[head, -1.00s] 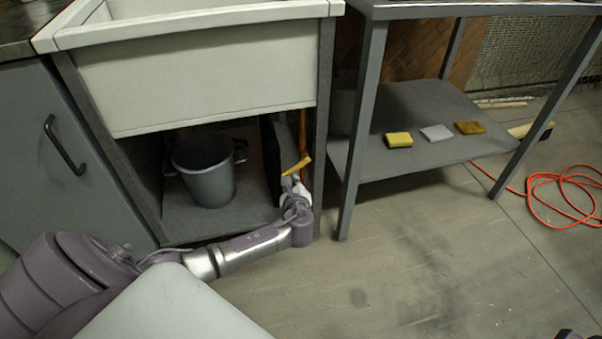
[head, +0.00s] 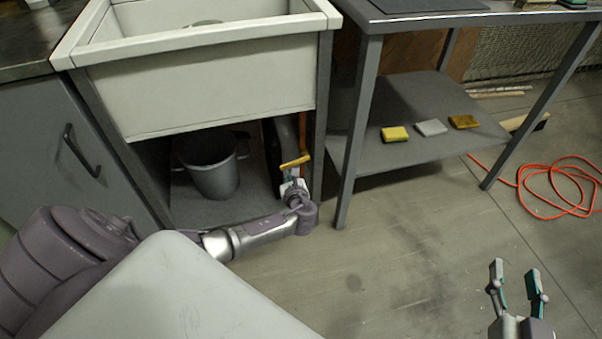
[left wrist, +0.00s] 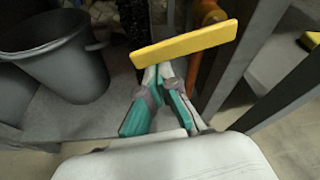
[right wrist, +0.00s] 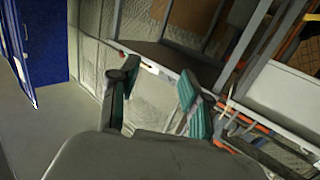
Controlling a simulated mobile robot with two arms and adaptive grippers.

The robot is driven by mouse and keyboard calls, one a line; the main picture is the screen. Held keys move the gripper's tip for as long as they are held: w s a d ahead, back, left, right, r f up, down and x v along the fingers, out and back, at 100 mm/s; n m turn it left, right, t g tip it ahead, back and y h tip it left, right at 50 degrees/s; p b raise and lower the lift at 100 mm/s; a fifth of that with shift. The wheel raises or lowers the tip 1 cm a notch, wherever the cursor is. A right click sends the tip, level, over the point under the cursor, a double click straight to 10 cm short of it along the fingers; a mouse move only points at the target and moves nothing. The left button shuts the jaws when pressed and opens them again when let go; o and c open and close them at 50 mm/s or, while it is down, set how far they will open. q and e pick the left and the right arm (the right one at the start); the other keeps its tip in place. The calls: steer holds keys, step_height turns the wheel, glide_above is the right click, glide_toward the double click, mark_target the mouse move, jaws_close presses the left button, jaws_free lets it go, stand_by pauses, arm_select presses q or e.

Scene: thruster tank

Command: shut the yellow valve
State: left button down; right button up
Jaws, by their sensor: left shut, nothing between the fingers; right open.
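The yellow valve handle (head: 295,161) is a flat bar on an orange pipe (head: 303,135) under the sink, at the right side of the opening. In the left wrist view the handle (left wrist: 185,44) lies crosswise, its right end a little higher. My left gripper (head: 293,186) is shut and empty. In the left wrist view its fingertips (left wrist: 160,72) are right at the near edge of the handle; I cannot tell whether they touch it. My right gripper (head: 518,276) is open and empty over the floor at lower right; its fingers also show in the right wrist view (right wrist: 158,85).
A grey bucket (head: 211,168) stands under the sink (head: 205,88), left of the valve. A metal table (head: 352,130) with sponges (head: 395,134) on its lower shelf stands to the right. An orange cable (head: 555,190) lies on the floor. The middle floor is clear.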

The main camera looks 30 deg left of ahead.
arm_select(q)
steer(key=r+p, duration=0.1)
steer(key=p, duration=0.1)
steer(key=m+p, duration=0.1)
steer(key=shift+s+a+r+y+p, duration=0.2)
steer(key=shift+r+y+p, duration=0.1)
steer(key=shift+r+p, duration=0.1)
arm_select(e)
steer(key=s+d+f+g+h, duration=0.1)
steer(key=s+d+f+g, duration=0.1)
steer(key=s+f+g, duration=0.4)
steer(key=s+d+f+g+h, duration=0.2)
steer(key=s+d+f+g, duration=0.1)
steer(key=s+f+g, duration=0.3)
steer(key=shift+s+d+f+m, duration=0.35)
steer(key=shift+s+f, duration=0.15)
steer(key=shift+s, duration=0.45)
